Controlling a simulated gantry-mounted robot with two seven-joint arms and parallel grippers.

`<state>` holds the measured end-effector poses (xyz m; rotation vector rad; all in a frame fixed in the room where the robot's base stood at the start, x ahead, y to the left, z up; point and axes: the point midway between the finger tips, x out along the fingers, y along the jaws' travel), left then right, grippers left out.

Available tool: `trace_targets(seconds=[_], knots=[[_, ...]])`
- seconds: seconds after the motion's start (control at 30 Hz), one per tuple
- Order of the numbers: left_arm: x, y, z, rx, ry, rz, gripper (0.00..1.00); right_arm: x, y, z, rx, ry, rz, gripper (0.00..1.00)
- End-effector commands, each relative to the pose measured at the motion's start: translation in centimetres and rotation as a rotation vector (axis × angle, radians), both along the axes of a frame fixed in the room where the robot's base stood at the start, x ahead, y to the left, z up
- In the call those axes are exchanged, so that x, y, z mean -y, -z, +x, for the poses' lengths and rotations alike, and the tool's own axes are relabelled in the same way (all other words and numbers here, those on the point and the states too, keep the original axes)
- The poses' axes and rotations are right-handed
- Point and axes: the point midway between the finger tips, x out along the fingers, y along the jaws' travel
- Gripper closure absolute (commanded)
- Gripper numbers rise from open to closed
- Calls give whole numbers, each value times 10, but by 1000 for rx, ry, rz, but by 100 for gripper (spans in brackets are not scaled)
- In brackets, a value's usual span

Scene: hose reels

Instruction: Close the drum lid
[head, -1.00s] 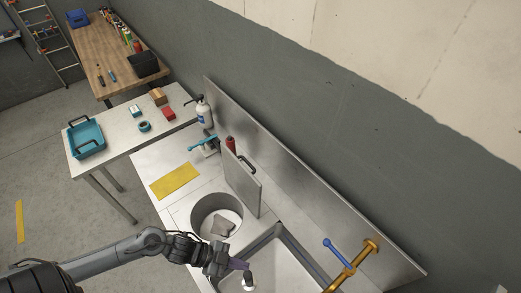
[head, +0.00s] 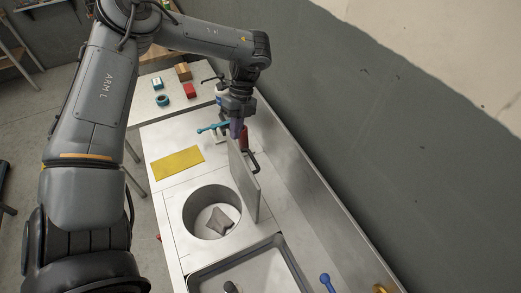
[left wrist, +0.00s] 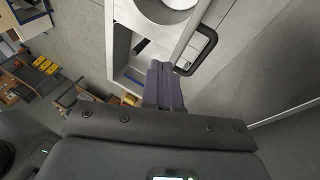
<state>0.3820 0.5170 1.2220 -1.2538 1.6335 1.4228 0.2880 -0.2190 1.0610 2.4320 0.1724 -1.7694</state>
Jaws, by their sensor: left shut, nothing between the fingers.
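The drum lid (head: 246,182) is a flat grey square plate, standing upright on the right side of the round drum opening (head: 187,207). Its black handle (head: 257,163) is on the side facing the wall; it also shows in the left wrist view (left wrist: 211,43). The drum is open, with a grey cloth-like piece (head: 219,221) inside. My left gripper (head: 237,131), with purple fingertips, is shut and empty at the far upper end of the lid. The fingertips also show in the left wrist view (left wrist: 164,82); whether they touch the lid I cannot tell. My right gripper is out of view.
A sink (head: 262,272) is in front of the drum, and the wall runs along the right.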

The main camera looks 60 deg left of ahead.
Motion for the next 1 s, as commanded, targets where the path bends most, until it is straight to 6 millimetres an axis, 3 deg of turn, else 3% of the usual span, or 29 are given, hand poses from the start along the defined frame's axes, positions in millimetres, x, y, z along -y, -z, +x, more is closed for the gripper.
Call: trace_targets(seconds=[0.03,0.13,0.37,0.63,1.0], knots=[[3,-2,16,1,43,57,100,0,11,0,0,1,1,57],[14,-11,37,5,112,130,100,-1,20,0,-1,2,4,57],[33,-14,58,-9,212,219,100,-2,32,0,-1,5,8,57],[34,8,49,-17,217,221,100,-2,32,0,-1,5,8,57],[32,59,27,-17,215,221,100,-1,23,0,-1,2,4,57]])
